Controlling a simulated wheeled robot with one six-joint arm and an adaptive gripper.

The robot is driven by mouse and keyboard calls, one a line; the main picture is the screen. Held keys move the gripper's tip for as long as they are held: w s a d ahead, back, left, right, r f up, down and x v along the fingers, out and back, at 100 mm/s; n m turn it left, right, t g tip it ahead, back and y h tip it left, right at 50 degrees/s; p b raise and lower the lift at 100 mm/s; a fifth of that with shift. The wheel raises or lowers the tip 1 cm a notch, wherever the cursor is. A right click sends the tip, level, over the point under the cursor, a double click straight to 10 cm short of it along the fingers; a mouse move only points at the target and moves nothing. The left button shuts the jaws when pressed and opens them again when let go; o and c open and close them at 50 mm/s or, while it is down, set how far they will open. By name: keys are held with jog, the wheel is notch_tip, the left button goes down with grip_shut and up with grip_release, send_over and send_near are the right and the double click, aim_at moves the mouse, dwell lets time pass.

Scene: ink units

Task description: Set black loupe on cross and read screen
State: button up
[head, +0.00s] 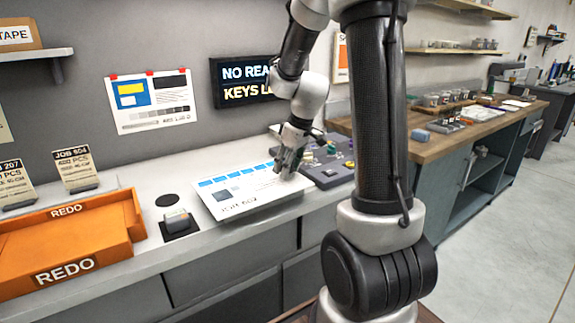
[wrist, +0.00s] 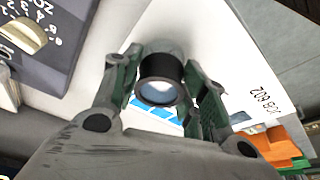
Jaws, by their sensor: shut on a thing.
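My gripper (head: 288,166) is over the right end of a white printed sheet (head: 240,203) marked JOB 602. In the wrist view, my gripper (wrist: 166,70) is shut on the black loupe (wrist: 174,68), a short dark cylinder with a clear lens, between its two fingers. The sheet (wrist: 215,70) and its blue patches show behind the loupe. Whether the loupe touches the sheet I cannot tell. No cross can be made out. The black wall screen (head: 240,74) is partly hidden by my arm; its visible letters read "NO REA" and "KEYS L".
A grey control panel (head: 333,174) with knobs adjoins the sheet on the right. A small grey block (head: 176,219) on a black square and an orange REDO tray (head: 70,240) stand at left. A colour chart (head: 151,101) hangs on the wall. A wooden bench (head: 440,142) extends right.

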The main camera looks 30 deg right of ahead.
jog(key=shift+f, duration=0.3)
dwell(0.4)
dwell(0.6)
jog(key=shift+r, duration=1.55)
jog(key=shift+d, duration=0.1)
